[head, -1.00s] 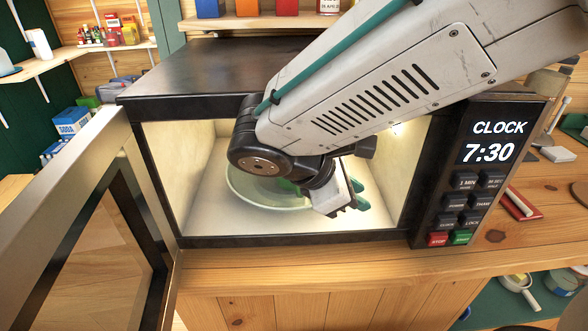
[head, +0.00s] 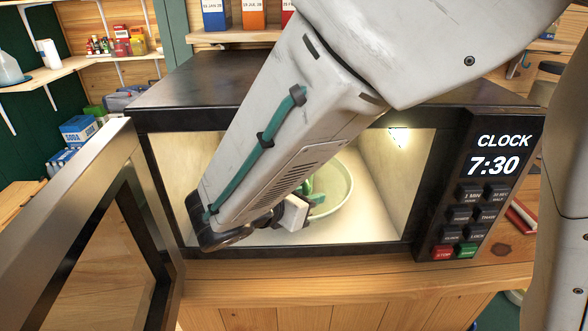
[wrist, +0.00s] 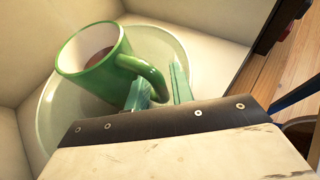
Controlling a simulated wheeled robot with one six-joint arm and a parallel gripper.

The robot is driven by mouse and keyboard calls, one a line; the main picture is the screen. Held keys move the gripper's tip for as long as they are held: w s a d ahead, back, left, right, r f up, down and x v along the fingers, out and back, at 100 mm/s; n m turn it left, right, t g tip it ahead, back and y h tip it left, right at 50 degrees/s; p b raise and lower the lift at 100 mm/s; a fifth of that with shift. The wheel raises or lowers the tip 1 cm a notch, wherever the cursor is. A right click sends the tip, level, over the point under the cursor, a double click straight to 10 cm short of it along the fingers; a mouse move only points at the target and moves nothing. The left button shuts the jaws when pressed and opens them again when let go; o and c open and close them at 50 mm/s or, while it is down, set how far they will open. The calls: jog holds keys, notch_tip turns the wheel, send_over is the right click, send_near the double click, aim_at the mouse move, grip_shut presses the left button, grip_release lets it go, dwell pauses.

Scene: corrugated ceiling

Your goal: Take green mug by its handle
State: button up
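The green mug (wrist: 92,62), pale inside with dark brownish contents, stands in a pale green dish (wrist: 48,125) inside the open microwave. Its handle (wrist: 153,76) points toward my gripper. In the wrist view my gripper (wrist: 160,74) is open, its two teal fingers apart. The left finger shows within the handle's loop and the right one outside it, with the handle between them; contact is not clear. In the head view my arm hides most of the mug. The dish (head: 343,200) and my gripper (head: 312,194) partly show beside the arm.
The microwave (head: 262,117) has its door (head: 70,225) swung open to the left. Its inner walls stand close around the dish. The control panel (head: 478,195) is at the right. Shelves with boxes and bottles are behind.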

jog(key=shift+w+d+f, duration=0.2)
jog(key=shift+w+d, duration=0.15)
jog(key=shift+d, duration=0.05)
grip_shut()
jog(key=shift+r, duration=0.1)
